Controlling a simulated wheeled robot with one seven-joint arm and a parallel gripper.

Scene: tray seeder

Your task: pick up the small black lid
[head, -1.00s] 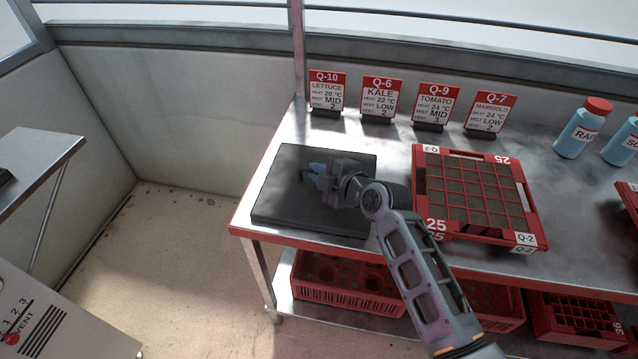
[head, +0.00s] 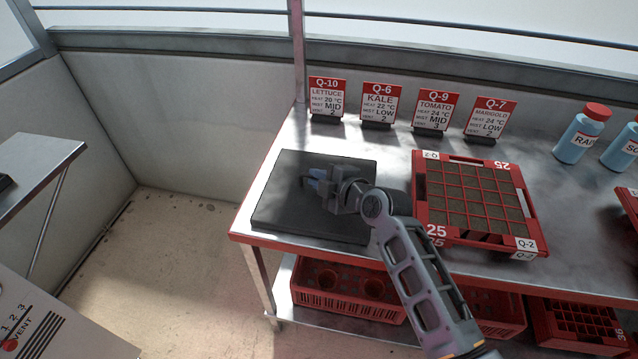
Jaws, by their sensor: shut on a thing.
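My gripper (head: 311,182) is low over the black mat (head: 282,213) at the left end of the metal table. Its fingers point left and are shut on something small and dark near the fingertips. The small black lid cannot be made out clearly against the dark mat, and the gripper hides part of that spot. I cannot tell how far the held thing is above the mat.
A red seed tray Q-2 (head: 422,215) with soil cells stands right of the mat. Several sign cards, one being Q-10 (head: 327,98), line the back. Blue bottles with one red-capped bottle (head: 580,136) stand at the right. Red crates (head: 345,300) sit on the shelf below.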

